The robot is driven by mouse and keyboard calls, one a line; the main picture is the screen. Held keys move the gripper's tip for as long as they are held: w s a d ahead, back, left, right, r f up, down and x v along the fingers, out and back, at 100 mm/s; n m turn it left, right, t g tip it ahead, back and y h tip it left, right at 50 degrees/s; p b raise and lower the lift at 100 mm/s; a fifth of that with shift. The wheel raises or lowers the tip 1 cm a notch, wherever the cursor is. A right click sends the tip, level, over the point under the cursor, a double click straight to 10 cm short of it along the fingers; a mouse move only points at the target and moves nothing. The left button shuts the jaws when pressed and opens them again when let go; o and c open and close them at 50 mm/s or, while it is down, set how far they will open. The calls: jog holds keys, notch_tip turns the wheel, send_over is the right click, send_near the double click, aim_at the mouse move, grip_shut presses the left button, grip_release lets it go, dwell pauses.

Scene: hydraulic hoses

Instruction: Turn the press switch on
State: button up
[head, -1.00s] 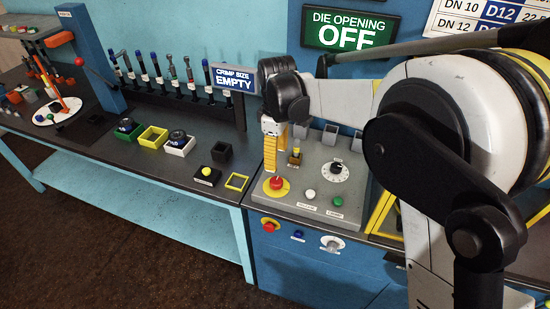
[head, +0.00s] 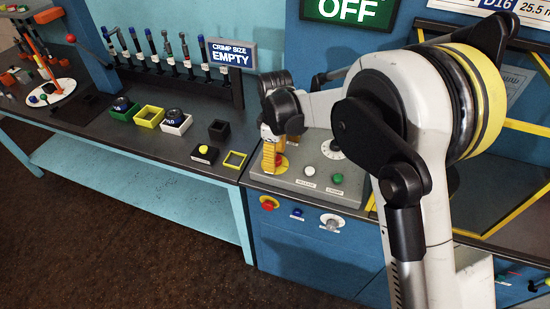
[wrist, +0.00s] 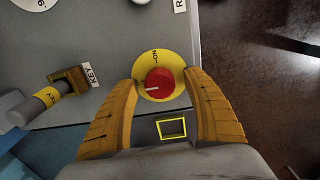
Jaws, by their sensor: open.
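The press switch is a red rotary knob (wrist: 159,84) with a white pointer line, set on a round yellow plate (wrist: 170,57) on the grey control panel. In the wrist view, the pointer line points left and the plate's "ON" mark is at the top of the picture. My gripper (wrist: 162,76) is open, with one orange-yellow finger on each side of the knob. I cannot tell whether the fingers touch it. In the head view my gripper (head: 270,155) hangs over the panel's left part and partly hides the red knob (head: 282,161).
A key switch (wrist: 62,84) is left of the knob in the wrist view. White (head: 309,170) and green (head: 337,178) buttons and a dial (head: 331,149) share the panel. A yellow square frame (head: 235,160) lies on the bench left. A "CRIMP SIZE EMPTY" sign (head: 232,56) stands behind.

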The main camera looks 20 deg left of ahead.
jog(key=c, duration=1.2)
jog(key=shift+m, duration=0.5)
jog(key=m, duration=0.8)
jog(key=shift+m, duration=0.3)
jog(key=m, duration=0.4)
jog(key=shift+m, duration=2.4)
